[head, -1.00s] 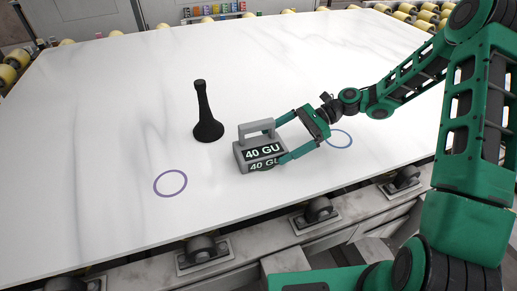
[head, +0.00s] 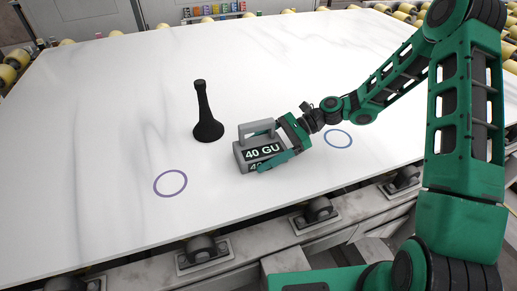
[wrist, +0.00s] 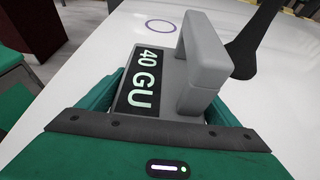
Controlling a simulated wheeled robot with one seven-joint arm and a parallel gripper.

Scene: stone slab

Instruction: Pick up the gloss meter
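The gloss meter (head: 248,156) is a grey block with a handle on top and a dark display reading "40 GU". It stands upright on the pale slab and also shows in the wrist view (wrist: 178,72). My gripper (head: 268,148) comes from the right, its green fingers spread on either side of the meter's body. In the wrist view, the fingers (wrist: 165,100) flank the block below the handle. They look open around it; whether either finger touches is hard to see. The near finger hides part of the lower display.
A black flared stand (head: 206,115) stands just behind and left of the meter. A purple ring (head: 170,197) is marked on the slab at front left, and a blue ring (head: 338,148) lies right, under my wrist. The slab's left side is clear.

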